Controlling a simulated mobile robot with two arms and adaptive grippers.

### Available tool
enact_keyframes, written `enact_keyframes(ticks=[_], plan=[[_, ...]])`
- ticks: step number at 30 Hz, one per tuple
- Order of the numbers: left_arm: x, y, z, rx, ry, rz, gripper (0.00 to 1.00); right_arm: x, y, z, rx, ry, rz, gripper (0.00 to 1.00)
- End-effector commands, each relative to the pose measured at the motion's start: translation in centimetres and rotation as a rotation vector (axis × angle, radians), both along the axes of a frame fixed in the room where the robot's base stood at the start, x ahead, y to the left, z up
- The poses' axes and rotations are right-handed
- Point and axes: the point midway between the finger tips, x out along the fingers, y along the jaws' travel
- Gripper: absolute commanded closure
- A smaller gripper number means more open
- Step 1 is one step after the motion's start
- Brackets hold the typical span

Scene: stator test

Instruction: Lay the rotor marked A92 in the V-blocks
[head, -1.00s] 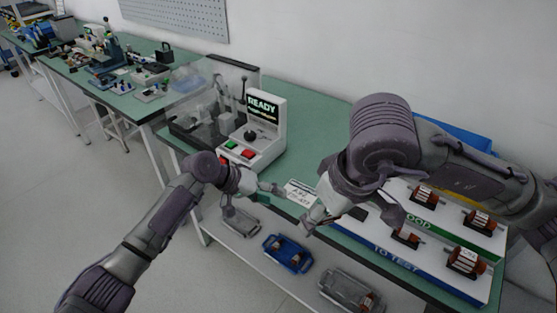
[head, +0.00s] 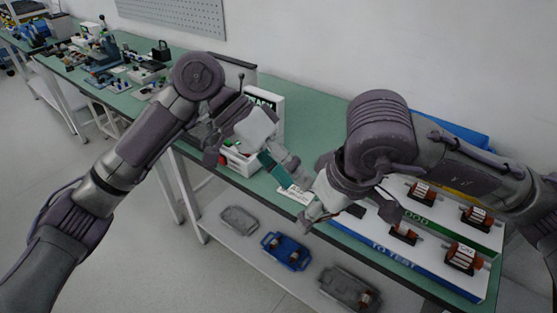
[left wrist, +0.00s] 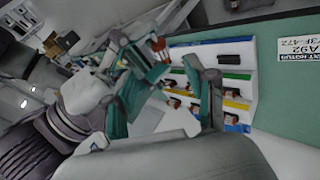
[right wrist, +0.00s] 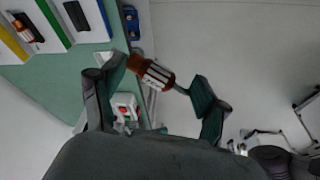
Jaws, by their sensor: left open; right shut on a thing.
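My right gripper (right wrist: 160,85) is shut on a rotor (right wrist: 156,74), which has a brown-red body, a pale band and a thin shaft. The band's marking is too small to read. My right gripper also shows low in the middle of the head view (head: 310,213), over the bench's front edge. My left gripper (head: 283,172) is open and empty, close above and left of the right one. The held rotor also shows in the left wrist view (left wrist: 159,46). The tester (head: 265,103) is partly behind my left arm. I cannot make out the V-blocks.
A card (left wrist: 300,62) reading A92 lies on the green bench. Several rotors stand on the rack (head: 385,243) marked TO TEST and GOOD at right. A blue tray (head: 285,250) and grey trays sit on the lower shelf. Other benches stand at back left.

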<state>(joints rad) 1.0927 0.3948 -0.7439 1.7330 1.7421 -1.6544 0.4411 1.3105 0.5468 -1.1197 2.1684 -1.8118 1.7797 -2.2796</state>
Motion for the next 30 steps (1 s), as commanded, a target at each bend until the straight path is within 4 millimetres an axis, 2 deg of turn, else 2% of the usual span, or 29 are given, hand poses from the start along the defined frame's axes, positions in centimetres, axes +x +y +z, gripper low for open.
enact_keyframes(ticks=[6, 12, 18, 26, 30], plan=[[-1.1, -2.9, -3.1, -0.001, 0.002, -0.001, 0.44, 0.0, 0.0, 0.0, 0.001, -0.001, 0.0, 0.63], [-1.7, -4.7, -5.1, -0.001, 0.001, 0.001, 0.44, 0.0, 0.0, 0.0, 0.001, -0.001, 0.0, 0.63], [-2.0, -5.5, -5.9, -0.001, 0.0, 0.003, 0.44, 0.0, 0.0, 0.0, 0.001, -0.001, 0.0, 0.63], [-2.0, -5.6, -6.0, -0.001, 0.0, 0.003, 0.44, 0.0, 0.0, 0.0, 0.001, -0.001, 0.0, 0.63], [-2.0, -5.5, -6.0, -0.001, 0.0, 0.003, 0.66, 0.0, 0.0, 0.0, 0.001, -0.001, 0.0, 0.63]])
